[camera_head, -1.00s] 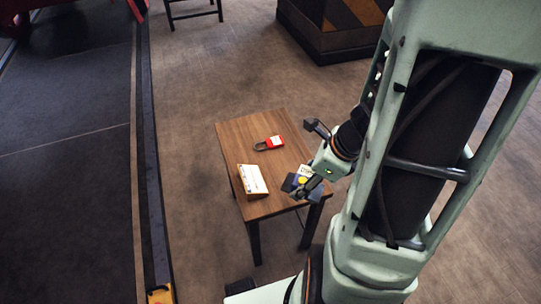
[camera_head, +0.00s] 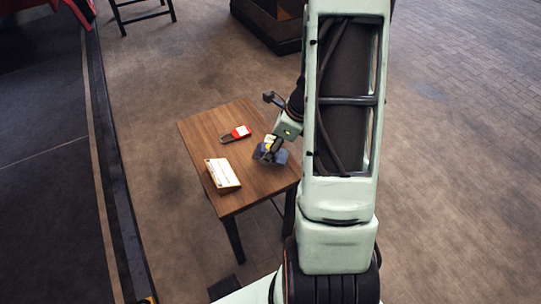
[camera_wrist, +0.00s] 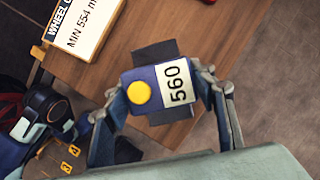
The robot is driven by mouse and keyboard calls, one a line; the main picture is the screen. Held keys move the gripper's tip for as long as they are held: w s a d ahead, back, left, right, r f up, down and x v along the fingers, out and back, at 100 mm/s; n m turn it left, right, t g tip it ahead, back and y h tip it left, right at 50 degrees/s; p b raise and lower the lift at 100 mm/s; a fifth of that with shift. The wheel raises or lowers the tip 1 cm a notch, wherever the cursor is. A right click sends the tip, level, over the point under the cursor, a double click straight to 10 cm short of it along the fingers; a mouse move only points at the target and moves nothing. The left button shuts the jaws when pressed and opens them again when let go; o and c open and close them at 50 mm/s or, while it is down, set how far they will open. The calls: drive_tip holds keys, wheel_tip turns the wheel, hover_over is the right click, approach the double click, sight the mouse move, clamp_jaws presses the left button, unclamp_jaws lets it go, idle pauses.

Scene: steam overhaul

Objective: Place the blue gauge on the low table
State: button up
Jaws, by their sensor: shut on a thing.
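The blue gauge (camera_wrist: 144,93) is between the fingers of my gripper (camera_wrist: 163,95) in the wrist view. It has a yellow round spot and a white label reading 560. My gripper is shut on it. In the head view my gripper (camera_head: 270,150) holds the gauge over the right part of the low wooden table (camera_head: 215,130). The table also shows in the wrist view (camera_wrist: 205,45). I cannot tell whether the gauge touches the tabletop.
A red padlock-like tag (camera_head: 240,132) lies on the table, and a white-faced sign block (camera_head: 222,174) reading WHEEL and MIN 554 stands at its left front. A dark rail (camera_head: 115,190) runs along the floor at left. A dark box (camera_head: 268,22) stands behind.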

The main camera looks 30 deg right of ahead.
drive_tip(key=shift+w+f+b, duration=0.15)
drive_tip(key=shift+f+b, duration=0.7)
drive_tip(key=shift+f, duration=0.85)
drive_tip(key=shift+f, duration=0.15)
drive_tip(key=o, duration=1.5)
drive_tip(key=shift+r, duration=0.35)
drive_tip(key=p+v, duration=0.4)
drive_tip(key=v, duration=0.7)
drive_tip(key=shift+d+r+p, duration=0.1)
drive_tip(key=shift+r+p, duration=0.2)
drive_tip(key=shift+p, duration=0.05)
